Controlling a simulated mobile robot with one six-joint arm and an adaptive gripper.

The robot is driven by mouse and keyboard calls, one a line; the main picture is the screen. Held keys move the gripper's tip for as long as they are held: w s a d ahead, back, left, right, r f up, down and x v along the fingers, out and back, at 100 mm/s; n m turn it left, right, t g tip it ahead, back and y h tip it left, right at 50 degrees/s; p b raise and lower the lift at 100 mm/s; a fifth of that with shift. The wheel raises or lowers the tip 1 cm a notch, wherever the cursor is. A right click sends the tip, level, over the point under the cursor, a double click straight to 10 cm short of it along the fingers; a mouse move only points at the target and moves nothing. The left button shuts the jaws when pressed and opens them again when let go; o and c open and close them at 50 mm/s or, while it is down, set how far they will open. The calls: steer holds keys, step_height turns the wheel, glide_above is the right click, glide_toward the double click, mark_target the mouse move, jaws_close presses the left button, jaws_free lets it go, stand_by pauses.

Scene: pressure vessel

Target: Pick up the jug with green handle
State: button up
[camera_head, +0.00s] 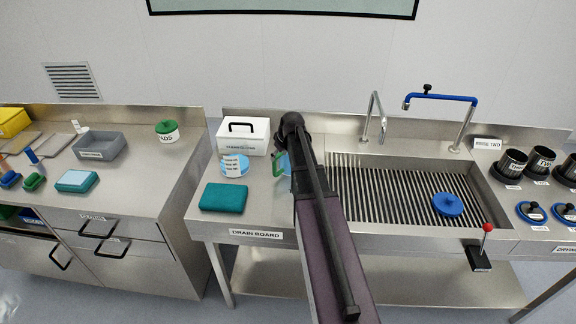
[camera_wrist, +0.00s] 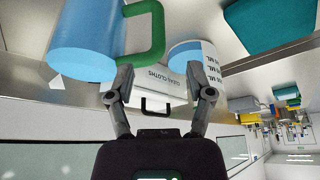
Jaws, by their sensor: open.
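The jug with green handle (camera_head: 285,165) stands on the drain board, mostly hidden behind my arm in the head view. Its green handle (camera_head: 278,160) shows just left of my arm. In the wrist view the jug's blue body (camera_wrist: 82,40) fills the upper left, with the green handle (camera_wrist: 150,42) to its right. My gripper (camera_wrist: 159,76) is open and empty. Its left finger is near the lower end of the handle and overlaps it in the picture; I cannot tell if they touch. In the head view my fingertips are hidden by the arm.
A blue jug with white labels (camera_head: 234,165) stands left of the green-handled jug. A white cloths box (camera_head: 243,136) is behind it, and a teal folded cloth (camera_head: 224,197) in front. The slatted sink (camera_head: 395,190) with a blue lid (camera_head: 447,204) lies to the right.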

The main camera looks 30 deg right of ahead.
mark_target(274, 167)
steer(key=shift+b+x, duration=1.75)
steer(key=shift+x, duration=0.5)
steer(key=shift+f, duration=0.1)
steer(key=shift+b+x, duration=2.45)
steer(key=shift+x, duration=0.05)
steer(key=shift+d, duration=0.1)
jaws_close()
